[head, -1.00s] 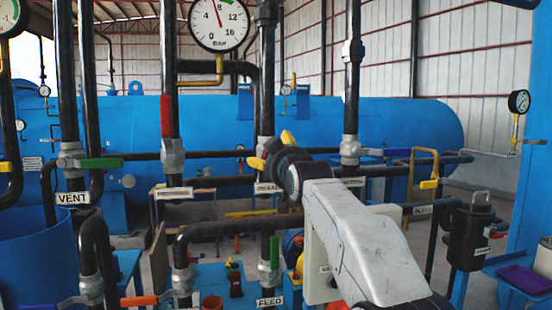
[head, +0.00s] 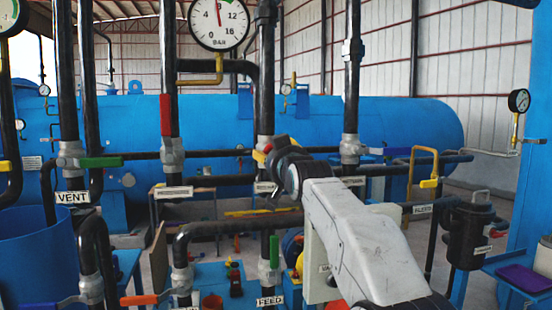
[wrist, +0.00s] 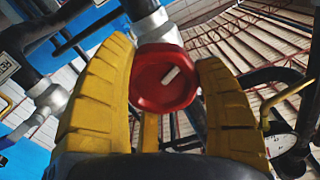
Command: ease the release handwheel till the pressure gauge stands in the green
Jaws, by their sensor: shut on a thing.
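The red release handwheel (wrist: 160,90), with a white mark on its face, sits between the two yellow fingers of my gripper (wrist: 165,58) in the wrist view. The gripper is shut on it. In the head view my gripper (head: 264,156) is at the middle pipe, mostly hidden behind my wrist; only a little red and yellow shows. The round white pressure gauge (head: 219,25) stands above it to the left, its top edge cut off. Its needle points almost straight up, close to the 8. A green band shows at the upper right of the dial, right of the needle.
Upright black pipes stand around my arm, with a red lever (head: 166,115), a green lever (head: 101,162) and a blue lever (head: 390,152). A second gauge (head: 10,15) is cut off at the top left. A large blue vessel (head: 390,122) lies behind.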

